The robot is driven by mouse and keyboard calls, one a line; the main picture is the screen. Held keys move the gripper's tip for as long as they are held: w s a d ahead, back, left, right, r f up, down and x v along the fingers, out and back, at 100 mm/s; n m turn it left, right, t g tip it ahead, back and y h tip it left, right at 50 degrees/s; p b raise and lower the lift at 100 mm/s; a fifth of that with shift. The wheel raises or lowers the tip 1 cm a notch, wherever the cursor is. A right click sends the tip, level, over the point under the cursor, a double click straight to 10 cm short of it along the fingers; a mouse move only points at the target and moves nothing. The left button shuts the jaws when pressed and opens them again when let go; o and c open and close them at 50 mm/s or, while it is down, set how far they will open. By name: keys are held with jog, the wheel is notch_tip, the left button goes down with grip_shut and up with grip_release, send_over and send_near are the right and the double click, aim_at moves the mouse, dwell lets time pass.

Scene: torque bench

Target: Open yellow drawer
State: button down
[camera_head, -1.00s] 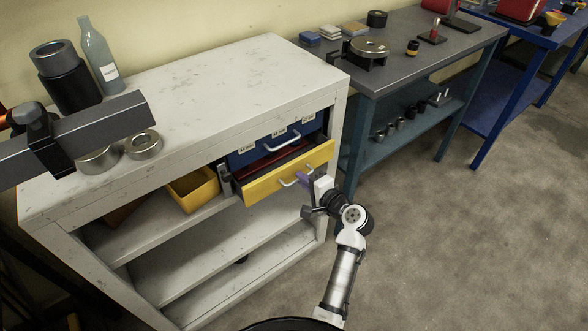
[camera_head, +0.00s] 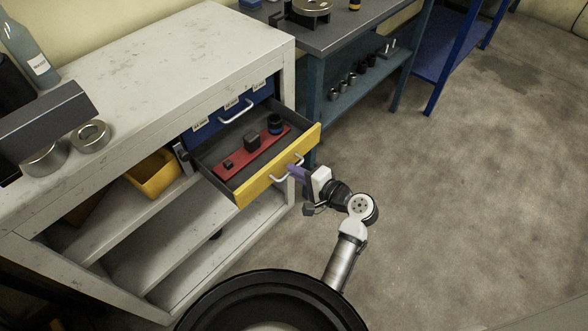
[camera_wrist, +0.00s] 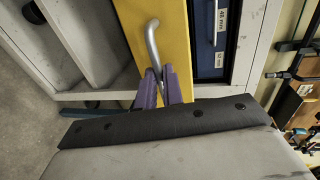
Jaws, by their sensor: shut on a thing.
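The yellow drawer (camera_head: 262,176) stands pulled well out of the cabinet under the grey workbench. Its inside shows, with a red insert holding several dark parts. My gripper (camera_head: 293,171) is at the drawer's front, its purple fingers shut on the silver handle (camera_head: 280,178). In the wrist view the purple fingers (camera_wrist: 159,86) close on one end of the curved handle (camera_wrist: 152,44), against the yellow front (camera_wrist: 172,30). The exact contact between fingers and handle is partly hidden.
A shut blue drawer (camera_head: 222,122) with a silver handle is above the yellow one. A yellow bin (camera_head: 154,173) sits on the shelf to the left. Steel rings and a bottle (camera_head: 27,52) stand on the workbench (camera_head: 165,72). The floor at right is clear.

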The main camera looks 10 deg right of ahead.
jog(key=c, duration=1.5)
grip_release()
jog(key=shift+c, duration=0.2)
jog(key=b+v, duration=0.2)
jog(key=v, duration=1.1)
jog(key=shift+s+d, duration=0.2)
jog(key=shift+s, duration=0.15)
jog(key=shift+r, duration=0.1)
